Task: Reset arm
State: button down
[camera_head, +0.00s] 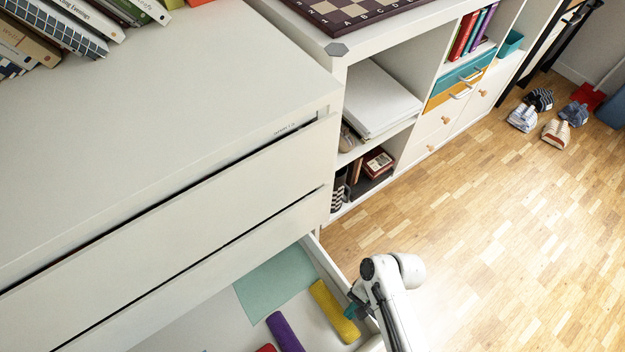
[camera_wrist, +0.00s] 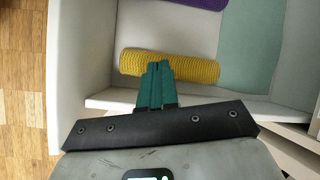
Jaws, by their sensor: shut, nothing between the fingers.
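My gripper (camera_wrist: 155,85) is shut and empty; its green fingers are pressed together in the wrist view. In the head view my gripper (camera_head: 355,298) is at the right side of an open drawer (camera_head: 325,262), partly hidden by my arm. A yellow roll (camera_head: 333,312) lies in the drawer close to the fingers. In the wrist view the yellow roll (camera_wrist: 190,68) lies just beyond the fingertips; I cannot tell whether they touch. A purple roll (camera_head: 284,332) lies to its left, and a red item (camera_head: 266,348) shows at the bottom edge.
A green sheet (camera_head: 275,282) lies in the drawer. The white dresser (camera_head: 150,130) with shut upper drawers stands at left, a shelf unit (camera_head: 415,145) behind. Wooden floor (camera_head: 480,230) is free at right; several shoes (camera_head: 555,132) lie farther back.

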jog(key=s+d+r+n+t+h, duration=0.2)
jog(key=s+d+r+n+h, duration=0.15)
jog(key=d+r, duration=0.55)
jog(key=s+d+r+n+t+h, duration=0.2)
jog(key=s+d+r+n, duration=0.15)
jog(key=d+r, duration=0.6)
notch_tip(320, 180, up, 30)
jog(key=a+p, duration=0.2)
jog(key=p, duration=2.7)
jog(key=shift+s+d+r, duration=0.1)
